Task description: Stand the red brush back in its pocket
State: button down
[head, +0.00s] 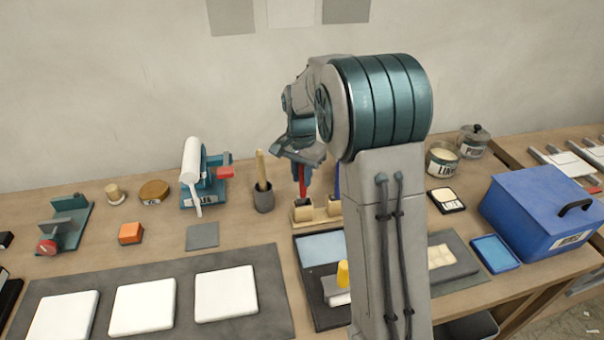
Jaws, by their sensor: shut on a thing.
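The red brush (302,182) hangs upright, handle down to the wooden pocket rack (318,217). My gripper (299,166) is shut on the upper part of the red brush, just above the rack. The brush's lower end meets the left pocket of the rack in the picture; I cannot tell whether it is inside the pocket or just above or behind it. A blue upright thing (337,180), perhaps another brush, shows at the right pocket, partly hidden by my arm.
A dark cup with a wooden tool (263,197) stands close left of the rack. My arm hides the bench's middle.

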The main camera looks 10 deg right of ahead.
jog(key=shift+f+b, duration=0.7)
jog(key=shift+f, duration=0.35)
jog(key=c, duration=0.7)
grip_release()
jog(key=shift+r, duration=0.1)
jog(key=shift+r+p, duration=2.95)
jog(key=shift+r, duration=1)
